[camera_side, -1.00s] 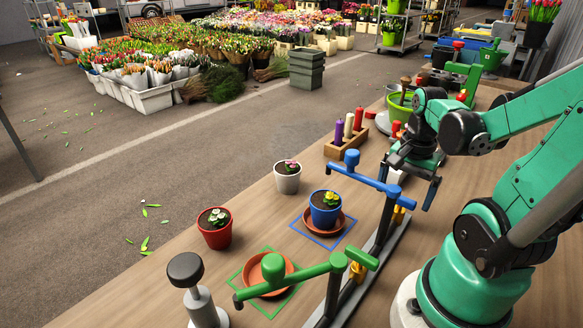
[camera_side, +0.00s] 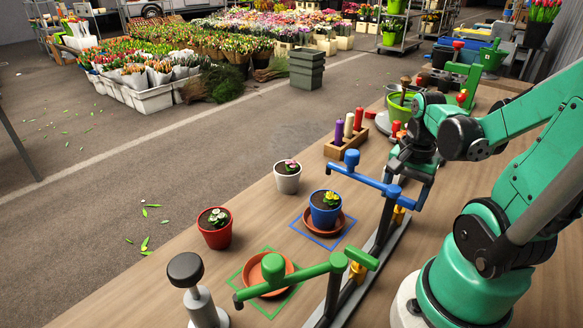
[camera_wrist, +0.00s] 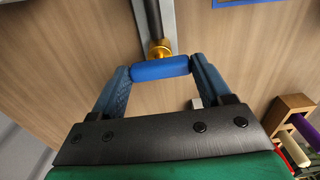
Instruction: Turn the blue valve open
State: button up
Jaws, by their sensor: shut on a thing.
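The blue valve is a tap on a post, with a long blue spout (camera_side: 365,172) reaching left and a short blue handle (camera_side: 409,202) at the right. In the wrist view the blue handle (camera_wrist: 160,69) lies crosswise between the two dark blue fingers, with brass below it. My gripper (camera_side: 408,181) comes down from above onto the handle and is shut on it; the wrist view shows both fingertips (camera_wrist: 160,74) against its ends. In the side view the fingers partly hide the handle's far part. No water shows at the spout.
A green tap (camera_side: 310,274) stands in front on the same grey rail. A blue pot (camera_side: 324,214) on a saucer, a white pot (camera_side: 287,182) and a red pot (camera_side: 217,236) stand left. A grey knob post (camera_side: 186,270) stands front left.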

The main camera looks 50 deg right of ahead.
jog(key=n, duration=0.8)
jog(key=shift+n, duration=0.3)
jog(key=n, duration=0.3)
jog(key=shift+n, duration=2.2)
jog(key=o, duration=1.2)
jog(key=shift+o, duration=0.2)
